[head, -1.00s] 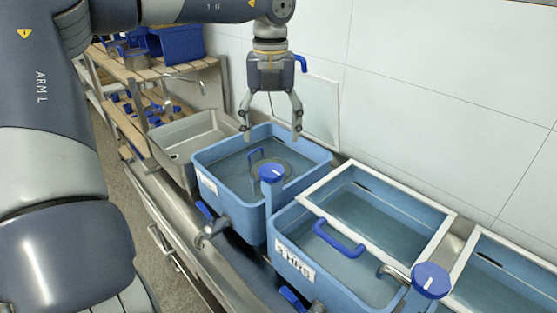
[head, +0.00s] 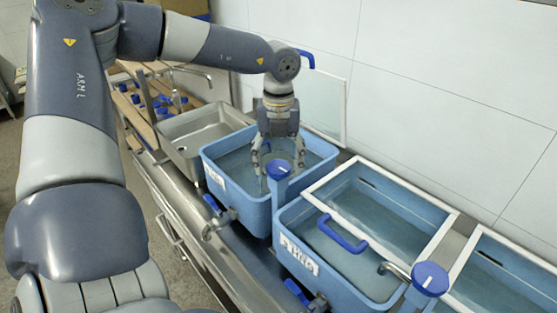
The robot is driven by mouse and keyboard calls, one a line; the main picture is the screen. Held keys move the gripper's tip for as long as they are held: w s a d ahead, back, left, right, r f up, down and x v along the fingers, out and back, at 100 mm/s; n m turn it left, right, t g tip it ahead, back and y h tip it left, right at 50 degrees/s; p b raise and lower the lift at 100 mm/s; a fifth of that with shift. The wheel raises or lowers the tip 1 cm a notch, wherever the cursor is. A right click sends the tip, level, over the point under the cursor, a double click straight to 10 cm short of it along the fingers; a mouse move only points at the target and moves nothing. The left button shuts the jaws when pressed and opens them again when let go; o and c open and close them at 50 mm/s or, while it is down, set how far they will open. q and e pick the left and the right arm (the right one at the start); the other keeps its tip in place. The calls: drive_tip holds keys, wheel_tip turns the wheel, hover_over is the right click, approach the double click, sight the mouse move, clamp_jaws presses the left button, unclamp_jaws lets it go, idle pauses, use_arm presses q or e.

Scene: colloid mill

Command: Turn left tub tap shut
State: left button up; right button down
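The left tub (head: 222,182) is blue, holds water, and has a white label on its front. Its tap (head: 218,222) is a metal spout low on the front wall, with a blue lever (head: 212,203) slanting up beside it. My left gripper (head: 278,171) points down over the inside of this tub, behind and right of the tap and apart from it. Its fingers are spread, with a round metal piece showing between them. A blue-topped post (head: 279,171) in front partly hides the fingers, so contact there cannot be told. My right gripper is not in view.
The middle tub (head: 300,262) has a white-framed lid (head: 312,188), a blue handle (head: 340,236) and its own tap (head: 300,292). Another tub stands at the right. A metal sink (head: 190,135) is left of the left tub. The wall (head: 430,70) closes off the back.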

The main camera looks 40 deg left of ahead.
use_arm(q)
drive_tip(key=c, duration=0.7)
drive_tip(key=shift+o, duration=0.2)
